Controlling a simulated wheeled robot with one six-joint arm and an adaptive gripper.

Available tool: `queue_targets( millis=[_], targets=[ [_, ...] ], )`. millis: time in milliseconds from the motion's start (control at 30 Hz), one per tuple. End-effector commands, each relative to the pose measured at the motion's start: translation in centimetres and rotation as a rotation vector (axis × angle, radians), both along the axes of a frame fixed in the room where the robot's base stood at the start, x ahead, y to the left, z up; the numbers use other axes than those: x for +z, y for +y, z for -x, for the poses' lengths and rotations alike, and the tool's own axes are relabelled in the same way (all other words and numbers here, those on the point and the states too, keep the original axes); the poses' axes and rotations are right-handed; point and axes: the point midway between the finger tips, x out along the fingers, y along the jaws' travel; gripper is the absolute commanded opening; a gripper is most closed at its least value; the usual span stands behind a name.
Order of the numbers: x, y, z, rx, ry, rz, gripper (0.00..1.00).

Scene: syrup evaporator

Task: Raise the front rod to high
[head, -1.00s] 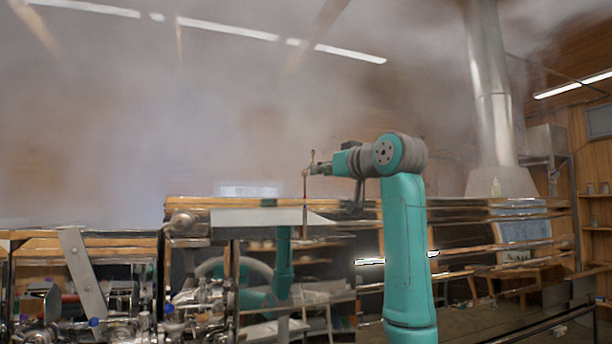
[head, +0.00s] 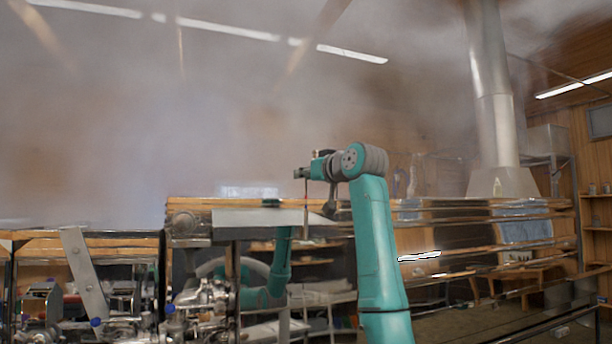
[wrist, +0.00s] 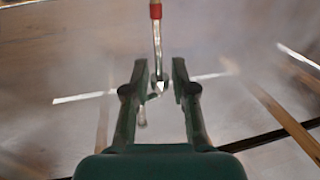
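My gripper (wrist: 159,78) is open in the wrist view, its two dark green fingers standing apart. A thin metal rod with a red grip (wrist: 156,10) comes down from the top of that view. Its lower bent end lies between the fingertips, with a gap visible on each side. I cannot tell how deep it sits between them. In the head view my gripper (head: 300,173) points left, above the metal-topped evaporator. A thin reddish upright rod (head: 306,195) shows just below it. I cannot tell which rod is the front one, nor its height setting.
A pale metal sheet (head: 265,219) lies below and left of my gripper. Shiny pipes and valves (head: 200,300) fill the lower left. Long metal rails (head: 470,225) run to the right. Steam blurs the upper left. A flue (head: 490,100) rises at the right.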

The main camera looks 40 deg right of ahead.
Motion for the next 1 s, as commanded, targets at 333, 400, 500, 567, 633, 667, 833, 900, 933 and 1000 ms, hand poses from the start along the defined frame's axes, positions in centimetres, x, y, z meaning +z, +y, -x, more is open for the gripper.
queue_targets(
  millis=[333,400,500,567,633,667,833,900,933,1000],
  targets=[
    [0.1,0.0,0.0,0.0,-0.001,0.0,0.0],
    [0.5,0.0,0.0,0.0,-0.001,0.0,0.0],
    [1.5,0.0,0.1,0.0,-0.002,0.001,0.0],
    [2.2,0.0,0.1,0.0,-0.002,0.001,0.0],
    [2.8,0.0,0.1,0.0,-0.001,0.0,0.0],
    [2.9,0.0,0.0,0.0,-0.001,0.0,0.0],
    [3.1,0.0,0.1,-0.001,-0.005,0.001,0.0],
    [3.2,0.0,0.1,-0.001,-0.007,0.002,0.0],
    [3.2,0.0,0.1,-0.001,-0.007,0.002,0.18],
    [3.3,0.1,0.1,-0.001,-0.008,0.003,0.3]
  ],
)
